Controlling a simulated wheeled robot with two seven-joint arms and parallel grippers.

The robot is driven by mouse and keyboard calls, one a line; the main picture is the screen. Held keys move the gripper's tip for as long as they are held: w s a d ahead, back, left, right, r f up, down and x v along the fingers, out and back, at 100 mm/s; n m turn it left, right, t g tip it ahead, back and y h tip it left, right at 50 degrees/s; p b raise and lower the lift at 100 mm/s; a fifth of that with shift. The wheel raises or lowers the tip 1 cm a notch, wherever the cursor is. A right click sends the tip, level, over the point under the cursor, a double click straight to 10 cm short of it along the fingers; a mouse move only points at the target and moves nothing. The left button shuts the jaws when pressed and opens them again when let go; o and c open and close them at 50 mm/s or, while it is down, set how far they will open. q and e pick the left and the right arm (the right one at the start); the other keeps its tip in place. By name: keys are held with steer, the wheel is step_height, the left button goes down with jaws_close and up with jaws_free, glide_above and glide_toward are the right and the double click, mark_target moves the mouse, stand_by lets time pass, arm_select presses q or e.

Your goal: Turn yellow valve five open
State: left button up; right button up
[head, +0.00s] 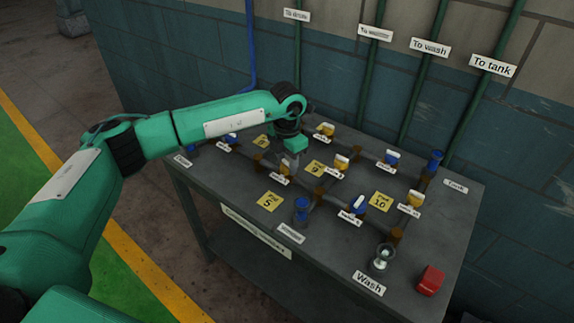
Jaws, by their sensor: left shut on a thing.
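My left gripper (289,160) points down over the left-centre of the bench and is shut on the handle of a yellow valve (284,169). That valve sits on the pipework behind the yellow "5" card (270,201). The gripper hides part of the handle, so its exact angle is hard to tell. The small white label (278,179) in front of the valve is too small to read surely. My right gripper is not in view.
Other yellow valves (341,162) (325,130) (414,198) and blue valves (358,204) (391,158) stand close by on the pipes. A glass jar (382,259) and a red box (430,280) stand at the front right. Green pipes (418,75) run up the wall behind.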

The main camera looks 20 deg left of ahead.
mark_target(287, 162)
arm_select(q)
steer(key=shift+n+b, duration=0.45)
steer(key=shift+n, duration=0.75)
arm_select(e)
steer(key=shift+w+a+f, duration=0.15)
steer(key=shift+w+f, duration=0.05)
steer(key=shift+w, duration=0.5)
arm_select(q)
steer(key=shift+r, duration=0.1)
steer(key=o, duration=1)
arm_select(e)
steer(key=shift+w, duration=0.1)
arm_select(q)
step_height(287, 162, up, 14)
steer(key=shift+f+b, duration=0.15)
steer(key=shift+b, duration=1)
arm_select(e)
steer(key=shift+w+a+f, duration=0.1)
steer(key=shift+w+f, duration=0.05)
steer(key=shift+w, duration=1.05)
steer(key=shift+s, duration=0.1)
